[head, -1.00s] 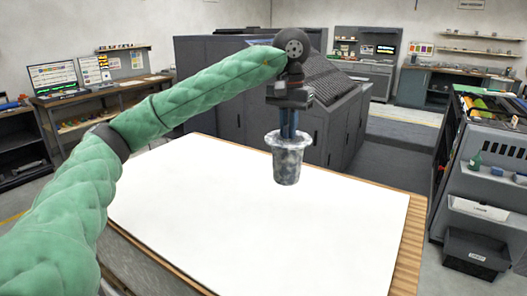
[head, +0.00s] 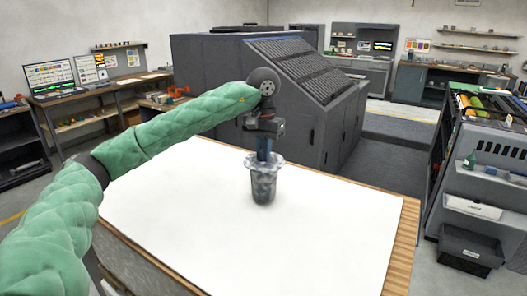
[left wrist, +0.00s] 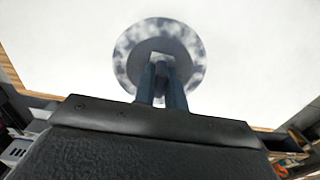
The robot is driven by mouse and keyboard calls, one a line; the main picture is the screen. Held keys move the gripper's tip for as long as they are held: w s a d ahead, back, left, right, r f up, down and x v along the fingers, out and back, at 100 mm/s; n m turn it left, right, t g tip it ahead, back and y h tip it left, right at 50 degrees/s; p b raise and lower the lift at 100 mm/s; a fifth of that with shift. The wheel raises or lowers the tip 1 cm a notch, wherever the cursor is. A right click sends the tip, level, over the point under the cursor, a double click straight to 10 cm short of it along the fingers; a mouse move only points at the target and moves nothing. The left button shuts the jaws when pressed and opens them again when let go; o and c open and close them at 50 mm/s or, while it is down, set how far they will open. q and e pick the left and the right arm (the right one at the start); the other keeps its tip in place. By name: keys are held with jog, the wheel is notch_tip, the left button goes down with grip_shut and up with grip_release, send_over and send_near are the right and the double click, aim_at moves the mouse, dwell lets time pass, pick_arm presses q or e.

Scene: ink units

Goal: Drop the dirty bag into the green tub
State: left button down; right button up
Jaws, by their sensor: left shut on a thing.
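The dirty bag is a grey, mottled, cup-shaped bag (head: 264,184) with a flared rim. My left gripper (head: 264,158) is shut on it from above and holds it upright over the white table top (head: 200,225). I cannot tell whether its bottom touches the table. In the left wrist view, the two blue-grey fingers (left wrist: 162,75) reach down into the round mottled rim (left wrist: 190,50). I see no green tub in either view. My right gripper is not in view.
The white table top is otherwise bare, with a wooden edge (head: 404,245) on the right. A large dark machine (head: 215,75) stands behind it. A dark rack (head: 490,150) with a black bin (head: 470,250) stands at the right. A bench with screens (head: 100,95) is at the left.

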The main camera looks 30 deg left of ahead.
pick_arm(q)
jog(key=shift+f, duration=0.75)
jog(key=c, duration=1.5)
grip_release()
jog(key=shift+o, duration=0.2)
jog(key=shift+r, duration=0.2)
